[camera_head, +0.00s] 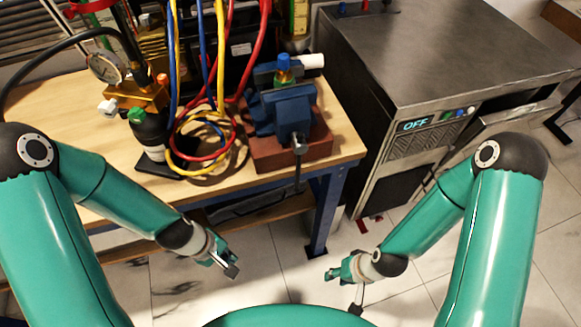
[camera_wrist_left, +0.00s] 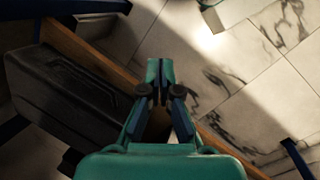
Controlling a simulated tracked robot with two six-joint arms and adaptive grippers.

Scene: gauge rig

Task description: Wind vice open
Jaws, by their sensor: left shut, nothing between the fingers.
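The blue vice (camera_head: 285,112) stands on a reddish-brown block (camera_head: 262,154) at the right front corner of the wooden bench. A grey handle bar (camera_head: 299,172) hangs down from its front screw. A green and blue piece (camera_head: 284,70) and a white cylinder (camera_head: 312,61) are at its top. My left gripper (camera_head: 230,268) is below and in front of the bench edge, apart from the vice. It is shut and empty; its fingertips meet in the left wrist view (camera_wrist_left: 159,70). My right gripper (camera_head: 332,275) is over the floor, right of the left one; its fingers are too small to judge.
The wooden bench (camera_head: 100,142) also holds a gauge rig with a dial gauge (camera_head: 106,66), a dark bottle (camera_head: 149,134) and coiled coloured hoses (camera_head: 203,150). A grey metal cabinet (camera_head: 430,60) stands close on the right. A black case (camera_wrist_left: 65,90) is under the bench. Tiled floor is free in front.

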